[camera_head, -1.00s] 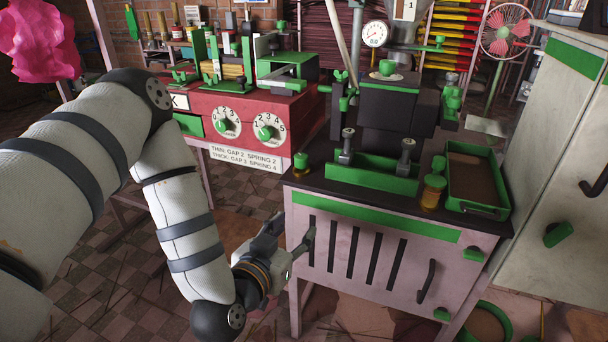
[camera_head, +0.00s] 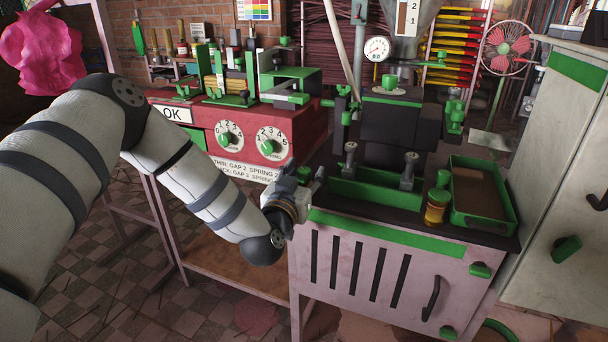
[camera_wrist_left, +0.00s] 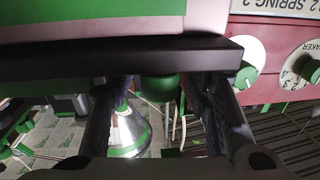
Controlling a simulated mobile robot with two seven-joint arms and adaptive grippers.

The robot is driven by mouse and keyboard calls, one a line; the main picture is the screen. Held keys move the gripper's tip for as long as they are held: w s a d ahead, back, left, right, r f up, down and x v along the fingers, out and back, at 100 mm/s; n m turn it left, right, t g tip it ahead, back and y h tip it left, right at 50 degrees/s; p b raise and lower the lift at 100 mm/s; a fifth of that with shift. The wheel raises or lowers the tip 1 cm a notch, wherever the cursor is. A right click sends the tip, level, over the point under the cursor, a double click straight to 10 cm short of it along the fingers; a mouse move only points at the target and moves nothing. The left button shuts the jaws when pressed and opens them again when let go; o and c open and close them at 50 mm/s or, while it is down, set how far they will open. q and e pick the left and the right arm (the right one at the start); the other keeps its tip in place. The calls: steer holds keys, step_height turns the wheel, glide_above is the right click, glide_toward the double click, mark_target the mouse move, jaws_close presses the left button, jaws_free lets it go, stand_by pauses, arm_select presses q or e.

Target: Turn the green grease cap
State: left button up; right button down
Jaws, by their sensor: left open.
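The small green cap (camera_head: 303,173) sits at the front left corner of the dark machine top, partly hidden by my left gripper (camera_head: 309,180). In the left wrist view the green cap (camera_wrist_left: 158,88) shows just past the dark edge, between the two open fingers (camera_wrist_left: 158,100). I cannot tell whether either finger touches it. The amber base seen under it earlier is hidden now. My right gripper is not in view.
A larger amber jar with a green lid (camera_head: 437,200) stands to the right, beside a green tray (camera_head: 482,222). A green trough (camera_head: 375,190) with two upright grey-topped posts lies behind the front edge. A red machine with dials (camera_head: 240,135) stands left.

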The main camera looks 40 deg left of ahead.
arm_select(q)
steer(key=shift+c, duration=0.2)
jaws_close()
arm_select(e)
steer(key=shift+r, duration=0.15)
arm_select(q)
steer(key=m+h+p, duration=0.1)
steer(key=h, duration=0.1)
steer(key=shift+r+m+t+h+p, duration=0.2)
steer(key=shift+m+t+h+p, duration=0.1)
steer(key=shift+m+t+p, duration=0.1)
steer(key=m+h, duration=0.1)
steer(key=h, duration=0.1)
steer(key=shift+a+m+h+p, duration=0.1)
steer(key=shift+m+h+p, duration=0.2)
steer(key=shift+m+p, duration=0.1)
steer(key=h, duration=0.1)
steer(key=m+h, duration=0.2)
steer(key=h, duration=0.1)
steer(key=shift+f, duration=0.25)
steer(key=shift+m+g+h+b, duration=0.35)
steer(key=shift+m+g+h, duration=0.65)
steer(key=shift+m+h, duration=1.2)
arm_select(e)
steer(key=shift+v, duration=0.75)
arm_select(q)
steer(key=shift+h, duration=0.6)
